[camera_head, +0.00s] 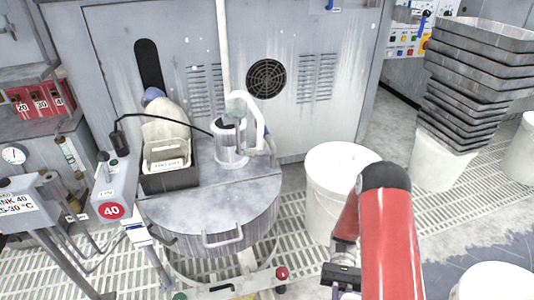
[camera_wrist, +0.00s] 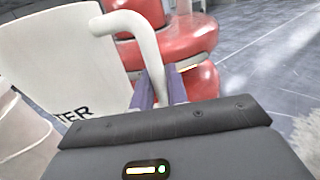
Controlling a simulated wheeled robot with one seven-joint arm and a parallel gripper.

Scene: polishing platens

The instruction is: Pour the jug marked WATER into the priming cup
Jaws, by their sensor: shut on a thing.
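The white jug (camera_wrist: 50,60) fills the left of the wrist view, with the black letters "TER" showing on its side. My gripper (camera_wrist: 158,88) is shut on the jug's white curved handle (camera_wrist: 125,20), with purple finger pads on either side of it. The jug's mouth and contents are not visible. I cannot make out the jug in the head view, where my red arm reaches down at the lower right. A pale cylindrical cup (camera_head: 229,145) stands on the grey round-fronted platen housing and may be the priming cup; a hose and pipe partly cover it.
A labelled pale container (camera_head: 166,150) sits in a dark holder left of the cup. A white bucket (camera_head: 335,190) stands right of the housing. Stacked grey trays (camera_head: 475,70) rise at the right. A sign post marked 40 (camera_head: 112,205) stands front left.

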